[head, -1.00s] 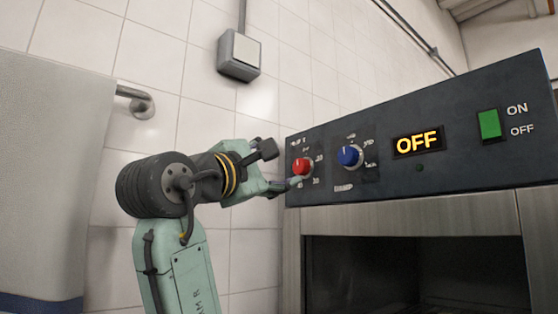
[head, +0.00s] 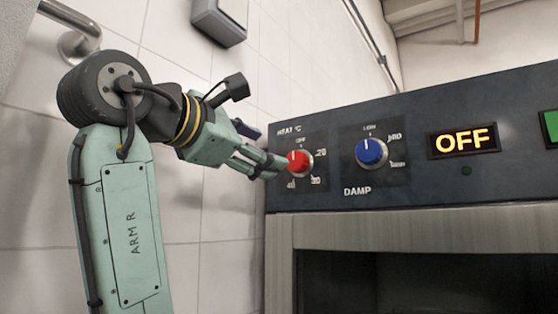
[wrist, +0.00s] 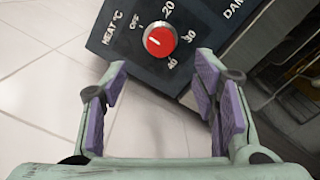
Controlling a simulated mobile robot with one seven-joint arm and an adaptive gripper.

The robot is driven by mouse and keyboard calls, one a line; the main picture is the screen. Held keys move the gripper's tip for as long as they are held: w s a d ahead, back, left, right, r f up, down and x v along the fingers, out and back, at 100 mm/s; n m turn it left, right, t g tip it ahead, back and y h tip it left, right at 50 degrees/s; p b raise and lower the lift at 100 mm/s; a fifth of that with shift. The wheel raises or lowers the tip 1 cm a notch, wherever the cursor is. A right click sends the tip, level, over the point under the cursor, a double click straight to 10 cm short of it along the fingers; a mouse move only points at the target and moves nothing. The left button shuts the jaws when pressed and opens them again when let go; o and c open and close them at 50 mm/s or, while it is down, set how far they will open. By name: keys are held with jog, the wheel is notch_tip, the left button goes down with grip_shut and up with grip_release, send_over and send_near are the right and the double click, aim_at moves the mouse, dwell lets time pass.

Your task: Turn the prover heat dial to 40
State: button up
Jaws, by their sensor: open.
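The red heat dial (head: 299,163) is on the left of the prover's dark control panel, with OFF, 20, 30 and 40 around it. In the wrist view the dial (wrist: 159,40) lies ahead of the jaws, roughly centred between them. A small pale mark shows on the knob; I cannot tell exactly which way it points. My gripper (head: 272,160) comes in from the left, its tips close to the dial. In the wrist view my gripper (wrist: 162,66) is open, with nothing between its purple pads. The head view does not show whether the tips touch the dial.
A blue DAMP dial (head: 371,152) is to the right of the red one. The display (head: 463,141) reads OFF, and a green switch (head: 550,127) is at the far right. A tiled wall (head: 225,230) is behind my arm, with a grey wall box (head: 220,18) above.

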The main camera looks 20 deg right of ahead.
aim_at(294, 161)
jog(key=p+x, duration=0.3)
jog(key=x, duration=0.6)
jog(key=shift+s+r, duration=0.1)
jog(key=shift+w+d, duration=0.45)
jog(key=shift+d, duration=0.15)
jog(key=c, duration=1.2)
jog(key=shift+o, duration=0.2)
